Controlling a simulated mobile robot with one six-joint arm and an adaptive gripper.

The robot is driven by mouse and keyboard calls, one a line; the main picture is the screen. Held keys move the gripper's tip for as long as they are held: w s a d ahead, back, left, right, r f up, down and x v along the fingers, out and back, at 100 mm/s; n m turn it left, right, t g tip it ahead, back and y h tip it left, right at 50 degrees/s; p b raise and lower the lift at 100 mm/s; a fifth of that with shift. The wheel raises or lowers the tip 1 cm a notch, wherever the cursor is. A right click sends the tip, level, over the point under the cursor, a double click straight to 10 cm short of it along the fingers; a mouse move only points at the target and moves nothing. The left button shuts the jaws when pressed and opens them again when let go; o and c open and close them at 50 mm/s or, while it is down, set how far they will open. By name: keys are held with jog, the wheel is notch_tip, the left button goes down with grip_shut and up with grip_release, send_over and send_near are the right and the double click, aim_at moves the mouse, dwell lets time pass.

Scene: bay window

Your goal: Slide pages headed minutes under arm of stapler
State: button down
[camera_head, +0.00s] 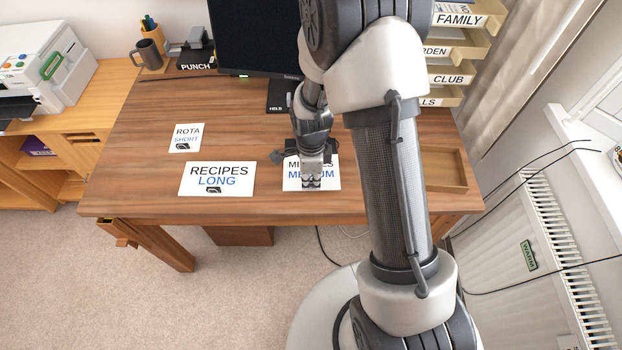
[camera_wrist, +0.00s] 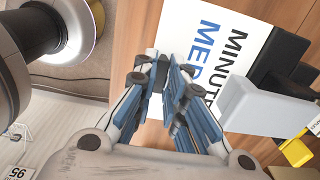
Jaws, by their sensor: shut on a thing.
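The pages headed MINUTES (camera_head: 330,182), marked MEDIUM in blue, lie near the front edge of the desk, and they fill the middle of the wrist view (camera_wrist: 204,55). A black and light grey device (camera_wrist: 268,104), seemingly the stapler, stands at the far edge of the pages. A dark part beside my gripper (camera_head: 282,154) may be the same device. My gripper and arm hide most of it in the head view, and its opening does not show.
RECIPES pages (camera_head: 217,190) and ROTA pages (camera_head: 186,145) lie to the left on the desk (camera_head: 140,195). A wooden tray (camera_head: 444,184) is at the right, under labelled shelves (camera_head: 455,51). A monitor (camera_head: 255,40) and a punch (camera_head: 197,58) stand behind. A yellow thing (camera_wrist: 298,152) is beyond the device.

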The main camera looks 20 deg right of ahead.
jog(key=shift+w, duration=0.1)
jog(key=c, duration=1.6)
grip_release()
jog(key=shift+o, duration=0.2)
jog(key=shift+r, duration=0.1)
jog(key=shift+r+p, duration=2.65)
jog(key=shift+r, duration=0.8)
notch_tip(320, 180, up, 11)
jog(key=s+n+t, duration=0.1)
jog(key=n, duration=0.4)
jog(key=s+a+r+n+t, duration=0.1)
jog(key=s+r+n+t, duration=0.2)
jog(key=s+r+n, duration=1.3)
jog(key=s+r, duration=0.1)
jog(key=s, duration=0.2)
jog(key=shift+a+r, duration=0.15)
jog(key=shift+r, duration=0.15)
